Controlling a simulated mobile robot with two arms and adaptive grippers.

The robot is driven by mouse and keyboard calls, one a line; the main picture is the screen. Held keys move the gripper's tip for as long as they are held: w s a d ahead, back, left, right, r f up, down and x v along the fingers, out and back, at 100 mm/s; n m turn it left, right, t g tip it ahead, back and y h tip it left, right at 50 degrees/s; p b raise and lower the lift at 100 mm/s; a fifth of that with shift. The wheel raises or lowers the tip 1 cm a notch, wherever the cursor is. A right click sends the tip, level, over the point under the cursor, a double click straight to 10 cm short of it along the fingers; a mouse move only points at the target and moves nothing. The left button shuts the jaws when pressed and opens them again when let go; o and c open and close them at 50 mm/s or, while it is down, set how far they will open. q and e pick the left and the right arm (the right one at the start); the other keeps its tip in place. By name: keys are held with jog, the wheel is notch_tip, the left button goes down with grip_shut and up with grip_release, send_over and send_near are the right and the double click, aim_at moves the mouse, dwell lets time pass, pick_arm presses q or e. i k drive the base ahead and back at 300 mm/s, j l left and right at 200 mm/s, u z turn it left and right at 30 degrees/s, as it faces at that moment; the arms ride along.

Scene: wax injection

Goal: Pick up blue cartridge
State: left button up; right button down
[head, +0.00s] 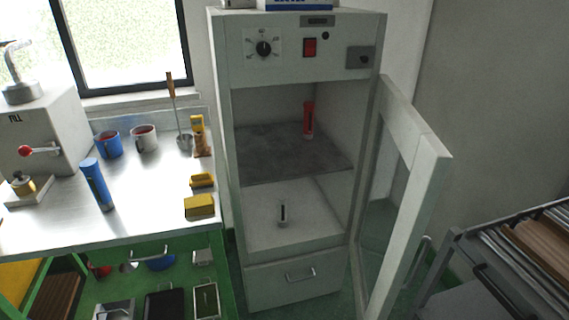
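The blue cartridge (97,184) is a blue cylinder standing on the bright metal worktop (150,215) at the left, in front of the mugs and to the right of the grey machine. It looks slightly tilted in the view. Nothing is touching it from above. Neither of my grippers shows in the head view.
A grey machine (45,130) with a red-knobbed lever stands left of the cartridge. Two mugs (108,145), a ladle (174,110) and yellow blocks (199,206) share the worktop. A cabinet (295,275) stands open, its glass door (432,185) swung right; a red cartridge (308,119) is inside.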

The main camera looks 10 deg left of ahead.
aim_at(95, 179)
jog(key=u, duration=1.45)
jog(key=j, duration=0.15)
jog(key=i, duration=0.05)
